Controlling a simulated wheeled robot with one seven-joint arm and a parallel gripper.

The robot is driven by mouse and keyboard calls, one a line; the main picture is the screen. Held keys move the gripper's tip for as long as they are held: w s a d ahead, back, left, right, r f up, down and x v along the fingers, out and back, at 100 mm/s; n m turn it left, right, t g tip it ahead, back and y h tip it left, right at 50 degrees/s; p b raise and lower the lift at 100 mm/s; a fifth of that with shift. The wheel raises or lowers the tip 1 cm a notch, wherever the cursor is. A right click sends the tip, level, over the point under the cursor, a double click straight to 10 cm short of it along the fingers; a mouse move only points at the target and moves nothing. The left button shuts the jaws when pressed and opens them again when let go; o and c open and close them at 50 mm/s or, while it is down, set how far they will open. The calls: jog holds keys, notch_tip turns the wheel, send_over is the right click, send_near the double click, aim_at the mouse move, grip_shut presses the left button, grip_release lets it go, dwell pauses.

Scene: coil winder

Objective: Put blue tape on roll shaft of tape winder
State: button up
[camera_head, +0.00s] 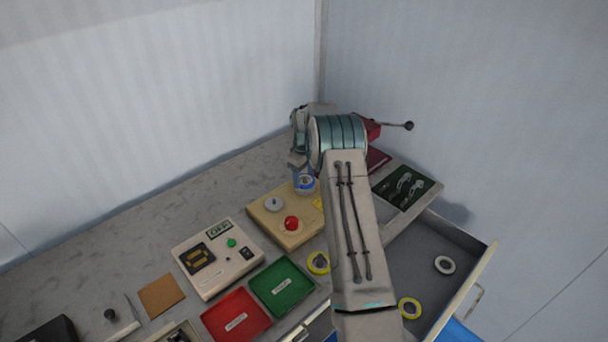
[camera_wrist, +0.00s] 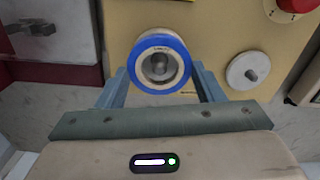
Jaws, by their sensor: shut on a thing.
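The blue tape (camera_wrist: 139,58) is a ring with a white core, held between the two fingers of my gripper (camera_wrist: 160,76) in the wrist view. The tape (camera_head: 305,188) also shows in the head view, over the back right of the tape winder. The tape winder is a tan board (camera_head: 264,222) with a grey disc (camera_head: 274,204) and a red knob (camera_head: 291,223). In the wrist view, a grey metal post (camera_wrist: 159,65) shows through the tape's hole. I cannot tell whether the tape is around the post or above it. My gripper is largely hidden by my arm in the head view.
A control box (camera_head: 219,258), a green tray (camera_head: 283,287) and a red tray (camera_head: 236,317) stand in front. A yellow tape (camera_head: 318,262) lies near the board. The open drawer (camera_head: 432,238) at right holds a yellow tape (camera_head: 410,307) and a white roll (camera_head: 445,264). Walls close off the back.

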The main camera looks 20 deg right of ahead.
jog(key=shift+f+b, duration=0.45)
jog(key=shift+f, duration=0.25)
jog(key=o, duration=1.1)
jog(key=shift+c, duration=0.2)
jog(key=shift+r, duration=0.1)
notch_tip(320, 180, up, 14)
jog(key=b, duration=0.2)
jog(key=shift+f, duration=0.2)
